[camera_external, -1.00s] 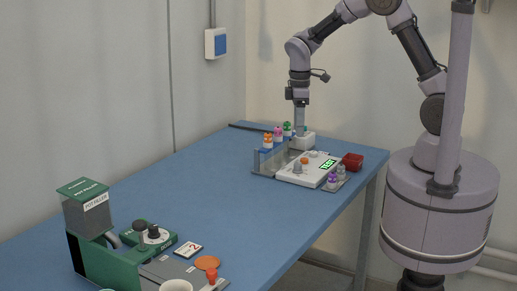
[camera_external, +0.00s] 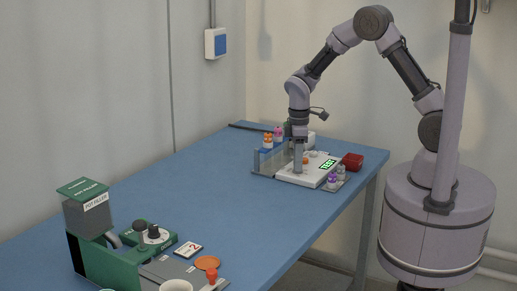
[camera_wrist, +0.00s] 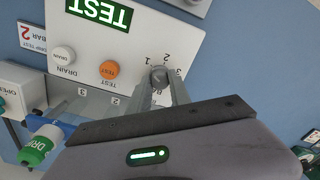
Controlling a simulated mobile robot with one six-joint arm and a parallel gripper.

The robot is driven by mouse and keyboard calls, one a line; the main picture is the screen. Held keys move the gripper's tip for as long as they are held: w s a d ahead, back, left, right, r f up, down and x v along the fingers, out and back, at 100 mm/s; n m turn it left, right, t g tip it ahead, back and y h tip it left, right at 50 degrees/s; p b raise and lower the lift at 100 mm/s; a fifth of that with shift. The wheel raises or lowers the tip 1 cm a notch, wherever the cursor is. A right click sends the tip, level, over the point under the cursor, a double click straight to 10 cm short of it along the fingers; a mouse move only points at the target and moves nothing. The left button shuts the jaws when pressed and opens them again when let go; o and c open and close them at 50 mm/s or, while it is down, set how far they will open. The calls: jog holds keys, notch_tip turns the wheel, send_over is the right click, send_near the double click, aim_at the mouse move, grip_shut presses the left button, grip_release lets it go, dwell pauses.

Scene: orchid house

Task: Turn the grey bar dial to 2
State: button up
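The grey bar dial (camera_wrist: 159,75) sits on the white panel (camera_wrist: 135,50), with the numbers 1, 2 and 3 printed around it. Its exact setting is hard to read past my fingers. My gripper (camera_wrist: 160,86) is over the dial, one finger on each side of it. The fingers are apart, and I cannot tell whether they touch the dial. In the external view my gripper (camera_external: 298,168) points straight down at the panel (camera_external: 292,180) and covers the dial.
An orange TEST button (camera_wrist: 110,70) and a white DRAIN button (camera_wrist: 63,57) are near the dial. A green TEST display (camera_wrist: 98,11) is lit. The middle of the blue table is clear.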

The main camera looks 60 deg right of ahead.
grip_shut()
jog(key=shift+m, duration=0.3)
jog(key=m, duration=1.1)
dwell(0.4)
jog(key=o, duration=0.9)
grip_release()
